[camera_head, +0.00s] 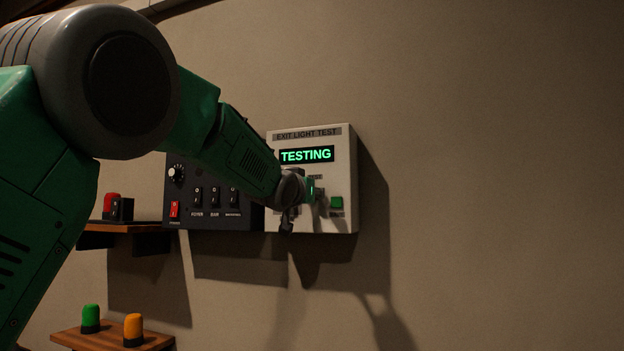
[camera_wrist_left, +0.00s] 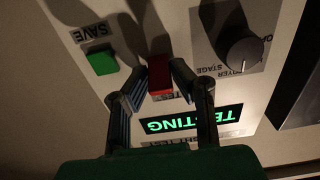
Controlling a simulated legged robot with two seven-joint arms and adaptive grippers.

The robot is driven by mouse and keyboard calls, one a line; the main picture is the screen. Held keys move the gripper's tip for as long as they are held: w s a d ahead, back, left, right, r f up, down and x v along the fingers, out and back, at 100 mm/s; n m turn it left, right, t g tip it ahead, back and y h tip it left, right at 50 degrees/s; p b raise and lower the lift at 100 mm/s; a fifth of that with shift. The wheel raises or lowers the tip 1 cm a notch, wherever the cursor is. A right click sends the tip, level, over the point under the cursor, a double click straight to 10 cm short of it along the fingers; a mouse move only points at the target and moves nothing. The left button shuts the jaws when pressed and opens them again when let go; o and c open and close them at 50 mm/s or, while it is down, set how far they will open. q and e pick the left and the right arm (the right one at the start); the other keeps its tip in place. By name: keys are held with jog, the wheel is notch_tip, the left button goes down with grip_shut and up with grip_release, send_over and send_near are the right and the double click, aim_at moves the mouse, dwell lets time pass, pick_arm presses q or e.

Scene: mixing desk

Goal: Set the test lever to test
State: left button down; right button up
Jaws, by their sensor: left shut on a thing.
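The white EXIT LIGHT TEST box (camera_head: 346,183) is on the wall, and its display (camera_head: 307,155) reads TESTING in green. My left gripper (camera_head: 303,197) is at the front of the box, below the display, and hides the lever in the head view. In the left wrist view, the red-tipped test lever (camera_wrist_left: 160,75) sits between the two fingers of the left gripper (camera_wrist_left: 158,81), which is shut on it. The lever is beside the TEST lettering, close to the display (camera_wrist_left: 190,122). My right gripper is not in view.
A green SAVE button (camera_wrist_left: 102,62) and a dark knob (camera_wrist_left: 240,50) flank the lever. A black switch panel (camera_head: 205,195) adjoins the box. Shelves at left hold a red lamp (camera_head: 110,203), a green lamp (camera_head: 90,316) and an orange lamp (camera_head: 133,327). The wall at right is bare.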

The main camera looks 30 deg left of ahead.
aim_at(314, 153)
pick_arm(q)
jog(key=shift+w+r+g+h, duration=0.1)
jog(key=shift+r+g+h, duration=0.3)
jog(key=shift+r+g, duration=0.45)
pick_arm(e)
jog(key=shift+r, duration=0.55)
pick_arm(q)
jog(key=shift+f, duration=0.1)
jog(key=c, duration=1.6)
grip_release()
jog(key=shift+o, duration=1)
jog(key=shift+w, duration=0.1)
jog(key=shift+a+f+g, duration=0.1)
jog(key=shift+f+g, duration=0.1)
jog(key=shift+g, duration=0.05)
jog(key=shift+r, duration=0.1)
notch_tip(314, 153, up, 10)
jog(key=shift+w+f, duration=0.15)
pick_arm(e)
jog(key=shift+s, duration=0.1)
